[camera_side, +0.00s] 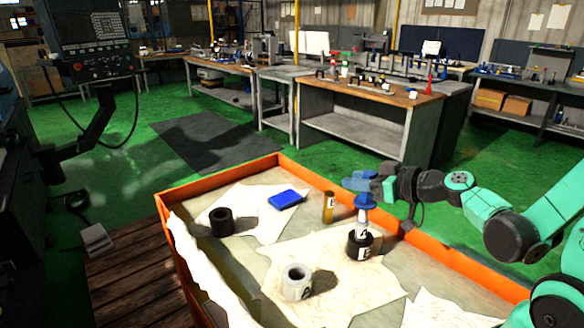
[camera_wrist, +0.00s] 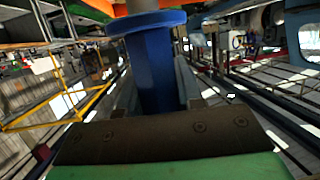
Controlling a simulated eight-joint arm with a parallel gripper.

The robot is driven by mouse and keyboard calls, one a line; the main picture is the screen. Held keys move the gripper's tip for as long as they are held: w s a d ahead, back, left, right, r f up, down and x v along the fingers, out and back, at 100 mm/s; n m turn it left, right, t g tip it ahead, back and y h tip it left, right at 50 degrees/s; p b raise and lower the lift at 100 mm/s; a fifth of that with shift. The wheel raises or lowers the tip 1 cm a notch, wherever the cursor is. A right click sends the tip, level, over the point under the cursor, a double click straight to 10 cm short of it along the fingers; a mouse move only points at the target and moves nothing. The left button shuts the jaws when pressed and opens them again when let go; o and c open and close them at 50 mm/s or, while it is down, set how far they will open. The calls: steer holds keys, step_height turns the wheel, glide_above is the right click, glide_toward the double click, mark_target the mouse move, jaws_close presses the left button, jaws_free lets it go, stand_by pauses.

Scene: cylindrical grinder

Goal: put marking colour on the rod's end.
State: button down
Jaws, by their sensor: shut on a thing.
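My gripper (camera_side: 368,186) is shut on the blue handle of a rod (camera_side: 363,222), above the orange-walled tray. The rod has a blue flange under the handle and a pale shaft marked "A", and it hangs about upright. Its lower end meets a black ring (camera_side: 359,247) with a white letter label; I cannot tell whether it is inside the ring or just over it. In the wrist view the blue handle (camera_wrist: 158,75) and its flange fill the space between my fingers. A flat blue block (camera_side: 285,199), possibly the marking colour, lies on a paper sheet to the left.
The tray (camera_side: 225,179) also holds a brass cylinder (camera_side: 328,208) with a label, a black ring (camera_side: 221,222) at the left and a pale grey ring (camera_side: 297,284) in front. Crumpled sheets cover part of its floor. A machine control panel (camera_side: 95,30) stands at upper left.

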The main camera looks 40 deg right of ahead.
steer(key=shift+s, duration=0.1)
steer(key=shift+s+a, duration=0.15)
stand_by(0.3)
steer(key=shift+r, duration=3)
steer(key=shift+f, duration=0.1)
steer(key=shift+f, duration=2.55)
